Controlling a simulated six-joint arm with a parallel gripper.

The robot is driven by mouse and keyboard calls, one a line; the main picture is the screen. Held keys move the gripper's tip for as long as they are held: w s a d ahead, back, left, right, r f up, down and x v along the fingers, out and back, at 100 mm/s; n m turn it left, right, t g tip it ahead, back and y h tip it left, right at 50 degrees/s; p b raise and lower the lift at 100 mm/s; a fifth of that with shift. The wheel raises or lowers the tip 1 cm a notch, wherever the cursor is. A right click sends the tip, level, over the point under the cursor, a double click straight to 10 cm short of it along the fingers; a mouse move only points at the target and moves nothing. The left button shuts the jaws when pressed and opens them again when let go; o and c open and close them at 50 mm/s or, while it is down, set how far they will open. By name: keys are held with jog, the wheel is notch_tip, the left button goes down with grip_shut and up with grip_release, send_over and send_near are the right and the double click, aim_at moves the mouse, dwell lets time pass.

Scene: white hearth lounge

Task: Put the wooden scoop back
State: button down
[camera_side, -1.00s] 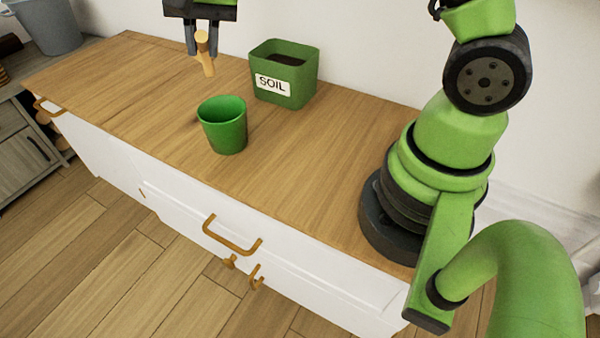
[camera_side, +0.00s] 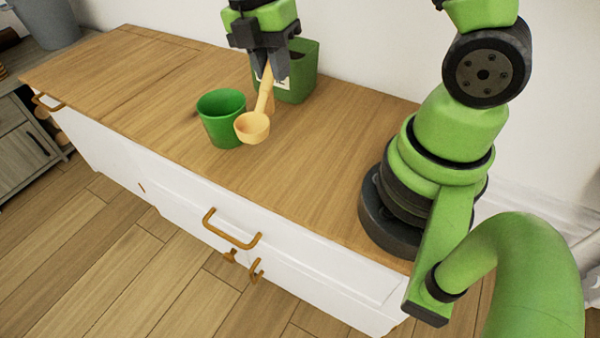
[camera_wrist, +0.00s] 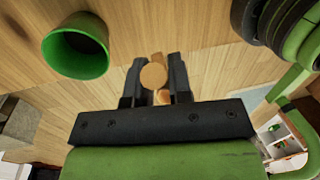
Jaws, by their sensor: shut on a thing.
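The wooden scoop (camera_side: 254,126) hangs tilted from my gripper (camera_side: 269,76), bowl down and toward the camera. My gripper is shut on the scoop's handle; the handle end also shows between the fingers in the wrist view (camera_wrist: 153,76). In the side view the scoop's bowl overlaps the right side of the green pot (camera_side: 222,118); I cannot tell whether they touch. The green pot stands upright on the wooden top and also shows in the wrist view (camera_wrist: 76,47). The green soil box (camera_side: 302,78) stands behind my gripper, its label mostly hidden.
The wooden cabinet top (camera_side: 130,80) is clear on the left and in front of the pot. A grey bucket (camera_side: 45,22) stands at the far left. The white wall is close behind the soil box. A drawer handle (camera_side: 232,236) sticks out in front.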

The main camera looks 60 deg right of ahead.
jog(key=s+f+n, duration=0.1)
jog(key=f+n, duration=0.1)
jog(key=f, duration=0.1)
jog(key=f+n, duration=0.2)
jog(key=f, duration=0.2)
jog(key=s+f+n+h, duration=0.1)
jog(key=f+n, duration=0.1)
jog(key=f, duration=0.2)
jog(key=shift+s+d+n+t, duration=0.25)
jog(key=shift+s+n+t, duration=0.05)
jog(key=c, duration=1)
grip_release()
jog(key=shift+c, duration=0.2)
